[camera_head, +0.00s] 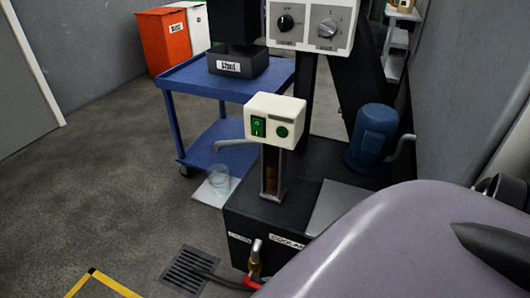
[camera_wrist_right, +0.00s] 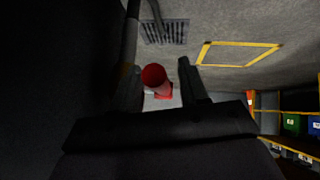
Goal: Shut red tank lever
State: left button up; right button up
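The black coolant tank (camera_head: 255,228) stands in the middle of the head view. A brass valve (camera_head: 255,262) sits low on its front, with a red part (camera_head: 250,283) at its base, partly cut off by my arm. In the right wrist view the red lever (camera_wrist_right: 153,76) shows its rounded end between the fingers of my right gripper (camera_wrist_right: 159,68). The gripper is open. The lever is nearer the left finger, with a gap to the right one; I cannot tell whether it touches. My left gripper is in neither view.
A floor drain (camera_head: 188,270) with a dark hose lies left of the tank. A blue cart (camera_head: 190,85) stands behind, with a clear container (camera_head: 218,178) on the floor before it. A blue pump (camera_head: 373,135) is on the tank. Floor at left is free.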

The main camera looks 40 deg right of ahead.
jog(key=shift+s+r, duration=0.15)
jog(key=shift+r, duration=0.1)
jog(key=shift+p+v, duration=1)
jog(key=shift+v, duration=0.1)
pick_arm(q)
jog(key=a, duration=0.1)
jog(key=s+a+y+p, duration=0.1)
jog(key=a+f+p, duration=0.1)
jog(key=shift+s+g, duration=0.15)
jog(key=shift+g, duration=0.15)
pick_arm(e)
jog(key=v, duration=0.4)
jog(key=shift+s+d+r, duration=0.1)
jog(key=shift+s, duration=0.05)
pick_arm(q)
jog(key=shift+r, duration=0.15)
